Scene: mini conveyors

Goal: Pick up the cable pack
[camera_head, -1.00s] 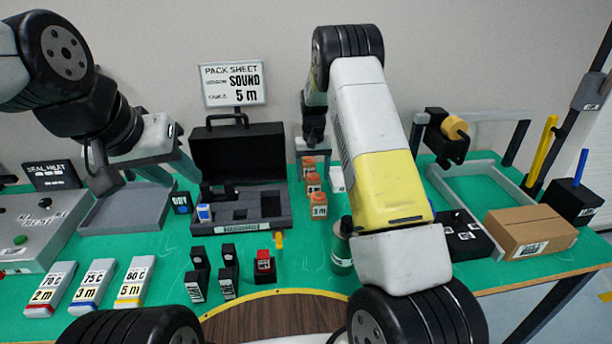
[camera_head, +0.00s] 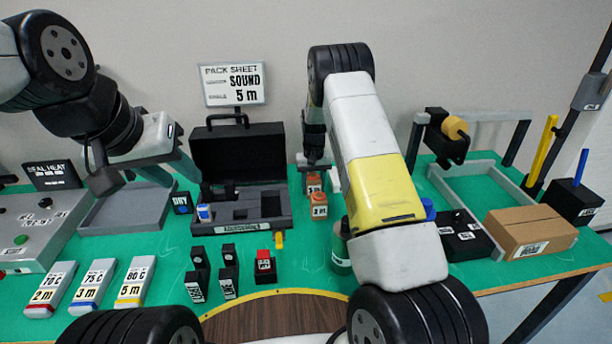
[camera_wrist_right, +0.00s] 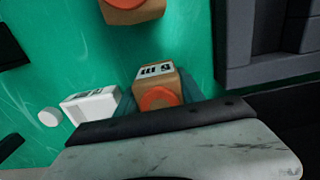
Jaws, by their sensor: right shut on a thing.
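Brown-and-orange cable packs stand in a row on the green table. In the head view the middle pack (camera_head: 314,183) and the near pack (camera_head: 319,206) show. The far pack is hidden there behind my right gripper (camera_head: 315,168). In the right wrist view my right gripper is shut on a cable pack (camera_wrist_right: 157,74) with a white label and an orange round face. The label is upside down and hard to read. Another pack (camera_wrist_right: 132,10) stands apart at the top edge. My left gripper (camera_head: 170,170) is open and empty above the grey tray.
A white box (camera_wrist_right: 90,104) lies close beside the held pack. The pack sheet sign (camera_head: 233,85) reads SOUND, 5 m. A cardboard box (camera_head: 525,232) is at right.

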